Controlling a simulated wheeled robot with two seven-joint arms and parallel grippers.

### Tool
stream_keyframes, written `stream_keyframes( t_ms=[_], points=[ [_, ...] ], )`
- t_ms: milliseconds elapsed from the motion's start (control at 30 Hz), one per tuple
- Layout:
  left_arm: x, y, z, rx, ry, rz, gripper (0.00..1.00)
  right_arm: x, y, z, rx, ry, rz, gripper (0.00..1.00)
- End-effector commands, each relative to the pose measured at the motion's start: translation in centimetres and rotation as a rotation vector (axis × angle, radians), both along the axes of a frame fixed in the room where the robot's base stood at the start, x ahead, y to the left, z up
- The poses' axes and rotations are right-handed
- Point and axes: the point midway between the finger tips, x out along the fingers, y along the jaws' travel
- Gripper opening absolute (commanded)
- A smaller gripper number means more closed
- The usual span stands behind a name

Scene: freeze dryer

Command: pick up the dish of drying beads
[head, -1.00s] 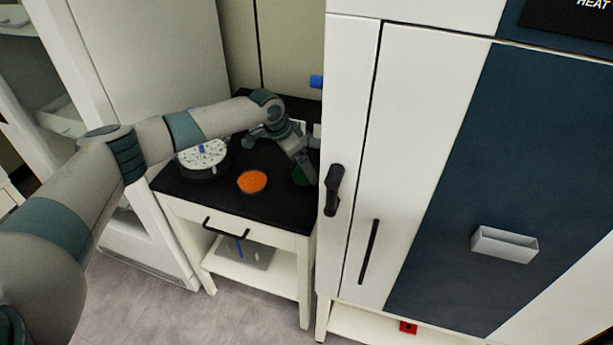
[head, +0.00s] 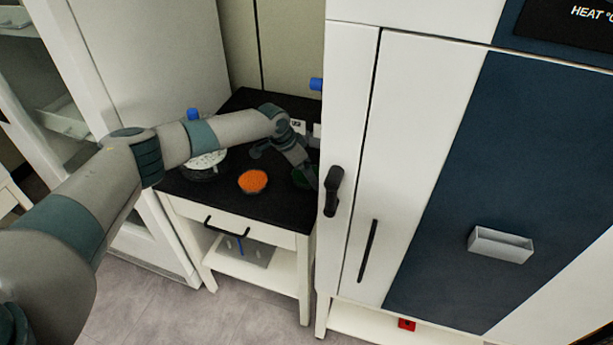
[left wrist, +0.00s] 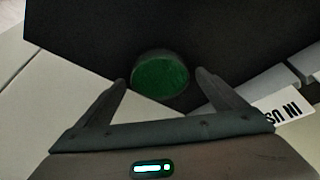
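Two small round dishes stand on the black top of a side table. One holds orange beads (head: 253,181). The other is a green dish (head: 299,178), partly hidden behind my left gripper (head: 308,171) beside the white cabinet. In the left wrist view the green dish (left wrist: 160,75) lies just ahead of and between the spread fingertips of my left gripper (left wrist: 160,82). The fingers are open, with a gap on each side of the dish. I cannot tell how high the fingertips are above the table. My right gripper is in neither view.
The black tabletop (head: 215,199) is bounded on the right by the tall white cabinet (head: 345,110) with a black handle (head: 333,190). A round white-topped item (head: 205,163) stands at the left. A white card with letters (left wrist: 283,105) is near the right finger.

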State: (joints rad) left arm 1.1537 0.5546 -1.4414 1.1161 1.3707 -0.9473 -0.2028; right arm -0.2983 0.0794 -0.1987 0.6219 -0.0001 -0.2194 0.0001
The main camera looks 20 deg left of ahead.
Motion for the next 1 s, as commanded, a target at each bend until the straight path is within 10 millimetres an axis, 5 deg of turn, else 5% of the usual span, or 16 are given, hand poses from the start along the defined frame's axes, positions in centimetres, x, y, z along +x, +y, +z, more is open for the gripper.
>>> stream_keyframes(
  t_ms=[33,167,633,1000],
  points=[
    [0.0,0.0,0.0,0.0,0.0,0.0,0.78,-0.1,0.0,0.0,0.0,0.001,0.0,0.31],
    [0.0,0.0,0.0,0.0,0.0,0.0,0.47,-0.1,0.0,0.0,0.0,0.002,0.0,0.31],
    [0.1,0.0,1.0,0.0,-0.002,-0.001,0.47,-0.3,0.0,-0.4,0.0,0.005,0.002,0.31],
    [0.1,0.0,6.4,-0.001,-0.003,-0.001,0.47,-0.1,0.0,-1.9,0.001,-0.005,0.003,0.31]
  ],
)
